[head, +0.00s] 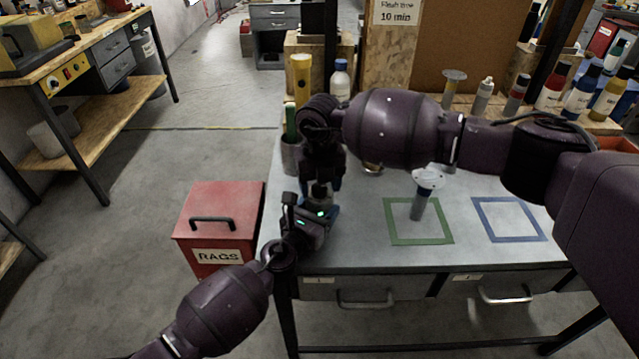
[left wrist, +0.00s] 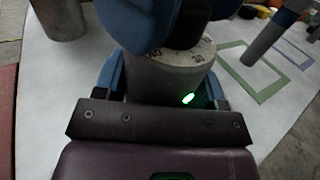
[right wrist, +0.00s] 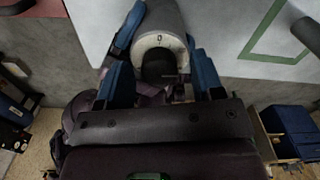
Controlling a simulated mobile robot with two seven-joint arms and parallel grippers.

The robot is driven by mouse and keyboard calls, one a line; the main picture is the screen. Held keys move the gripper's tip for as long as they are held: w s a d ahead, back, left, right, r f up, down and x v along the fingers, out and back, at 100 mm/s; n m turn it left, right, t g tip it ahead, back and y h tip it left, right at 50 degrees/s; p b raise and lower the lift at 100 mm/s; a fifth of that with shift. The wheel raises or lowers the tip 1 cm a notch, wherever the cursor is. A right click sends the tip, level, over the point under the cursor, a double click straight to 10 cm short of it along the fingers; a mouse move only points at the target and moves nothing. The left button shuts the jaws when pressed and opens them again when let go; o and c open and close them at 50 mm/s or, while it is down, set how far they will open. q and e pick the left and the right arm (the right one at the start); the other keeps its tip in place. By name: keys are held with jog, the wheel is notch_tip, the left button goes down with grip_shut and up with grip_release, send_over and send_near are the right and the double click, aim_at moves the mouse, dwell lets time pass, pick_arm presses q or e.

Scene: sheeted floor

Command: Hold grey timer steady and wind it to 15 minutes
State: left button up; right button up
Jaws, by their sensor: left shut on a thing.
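The grey timer (left wrist: 150,84) stands on the bench top. It shows a pale dial face with markings, and its black knob (right wrist: 158,66) is plain in the right wrist view. My left gripper (head: 306,222) is shut on the timer's body, one blue finger on each side. My right gripper (head: 321,190) is directly above the timer, pointing down. Its blue fingers (right wrist: 162,84) stand apart on either side of the knob, with visible gaps. In the head view the grippers hide most of the timer. The dial setting is too small to read.
A green outlined square (head: 446,241) with a grey-handled tool (head: 419,205) lies to the right, then a blue outlined square (head: 541,238). A red rags bin (head: 218,233) stands left of the bench. A sign (head: 397,13) reads 10 min. Bottles line the back.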

aim_at(319, 187)
notch_tip(319, 187, up, 12)
dwell(0.7)
pick_arm(q)
jog(key=o, duration=1.1)
